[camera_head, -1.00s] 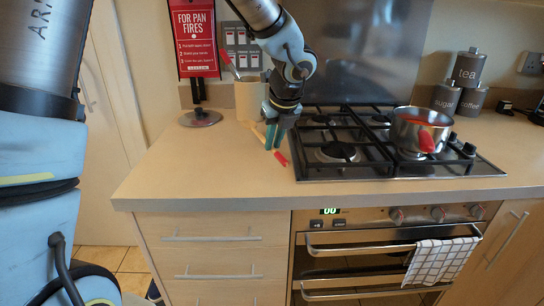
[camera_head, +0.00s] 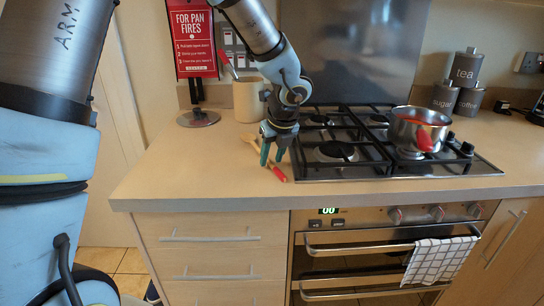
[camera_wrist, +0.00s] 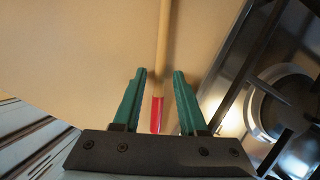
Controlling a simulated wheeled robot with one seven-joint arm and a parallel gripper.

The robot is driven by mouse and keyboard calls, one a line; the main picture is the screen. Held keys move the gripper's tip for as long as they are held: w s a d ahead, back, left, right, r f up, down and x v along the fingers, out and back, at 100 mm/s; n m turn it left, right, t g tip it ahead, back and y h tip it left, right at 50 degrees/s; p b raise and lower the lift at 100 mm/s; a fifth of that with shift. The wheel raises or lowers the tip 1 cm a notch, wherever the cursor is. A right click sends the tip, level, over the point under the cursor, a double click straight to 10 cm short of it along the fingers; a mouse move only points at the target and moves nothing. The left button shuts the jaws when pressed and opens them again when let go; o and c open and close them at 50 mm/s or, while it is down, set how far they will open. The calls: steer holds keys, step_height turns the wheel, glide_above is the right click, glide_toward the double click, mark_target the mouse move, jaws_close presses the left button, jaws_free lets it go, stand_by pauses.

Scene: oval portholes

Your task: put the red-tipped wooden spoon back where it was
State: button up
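The wooden spoon (camera_head: 252,141) with a red tip lies on the counter just left of the hob, its red end towards the front edge. My gripper (camera_head: 272,160) points down over its handle near the red end. In the wrist view the handle (camera_wrist: 162,45) runs between the two green fingers of my gripper (camera_wrist: 160,73), with a gap on each side. The fingers are open. The beige utensil pot (camera_head: 248,101) stands behind the spoon and holds another red-ended utensil (camera_head: 228,65).
The hob (camera_head: 345,160) is close on the right; a steel pan (camera_head: 408,131) with red on it stands there. Grey canisters (camera_head: 466,70) stand at the back right. A sign stand's round base (camera_head: 198,119) is left of the utensil pot. The front left counter is clear.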

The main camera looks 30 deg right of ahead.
steer(key=v, duration=1.2)
steer(key=shift+r, duration=0.15)
steer(key=w+a+f+n, duration=0.1)
steer(key=a+n, duration=0.3)
steer(key=a, duration=0.2)
steer(key=w+a+f+n+g, duration=0.1)
steer(key=w+a+f+n, duration=0.1)
steer(key=a+n, duration=0.3)
steer(key=w+a+f+n+g+y, duration=0.1)
steer(key=w+a+f+n, duration=0.1)
steer(key=a+n, duration=0.3)
steer(key=shift+a+f, duration=0.1)
steer(key=shift+a, duration=0.7)
steer(key=s+a+f+n, duration=0.1)
steer(key=a+n, duration=0.5)
steer(key=n, duration=0.1)
steer(key=s+a+f+n, duration=0.1)
steer(key=a+f+n, duration=0.1)
steer(key=a+n, duration=0.4)
steer(key=s+a+f+n+g+h, duration=0.1)
steer(key=s+a+n, duration=0.1)
steer(key=a+n, duration=0.4)
steer(key=shift+a+f+n, duration=0.15)
steer(key=shift+a+n, duration=0.15)
steer(key=shift+n, duration=0.9)
steer(key=shift+d, duration=0.1)
